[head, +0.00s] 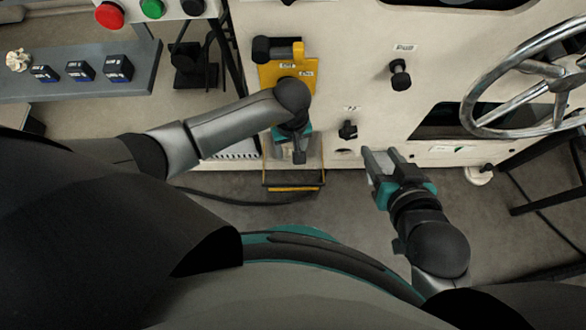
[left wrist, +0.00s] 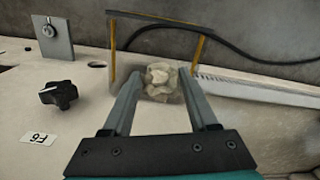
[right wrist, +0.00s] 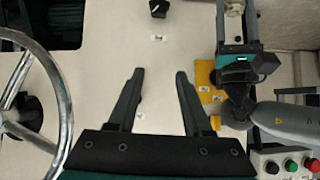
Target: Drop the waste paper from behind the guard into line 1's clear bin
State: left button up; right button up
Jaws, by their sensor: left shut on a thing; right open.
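The waste paper (left wrist: 160,82) is a crumpled pale wad between the fingertips of my left gripper (left wrist: 161,76). My left gripper is shut on it. The guard (left wrist: 199,48), a clear panel with yellow-edged sides and a dark top bar, stands around and behind the wad in the left wrist view. In the head view my left gripper (head: 299,156) is over the guard (head: 295,188) at the machine's front edge, and the wad is hidden. My right gripper (head: 379,154) is open and empty, right of the guard. I cannot make out a clear bin.
A grey shelf (head: 80,88) at the left holds several dark blue boxes and another crumpled wad (head: 18,60). A yellow bracket (head: 275,75), black knobs (head: 400,75) and a large handwheel (head: 480,92) are on the machine panel. A cable runs along the floor.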

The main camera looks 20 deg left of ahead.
pick_arm(q)
jog(key=shift+f+b, duration=0.6)
jog(key=shift+f, duration=0.45)
pick_arm(e)
jog(key=shift+w+a+r+t+y, duration=0.15)
jog(key=shift+a+r+t+y, duration=0.25)
jog(key=shift+a+t, duration=0.4)
jog(key=shift+w+a+r+t+y, duration=0.1)
jog(key=shift+a+r+t+y, duration=0.25)
jog(key=shift+a+t, duration=0.4)
pick_arm(q)
jog(key=o, duration=1.4)
jog(key=shift+r, duration=0.15)
pick_arm(e)
jog(key=shift+d, duration=0.1)
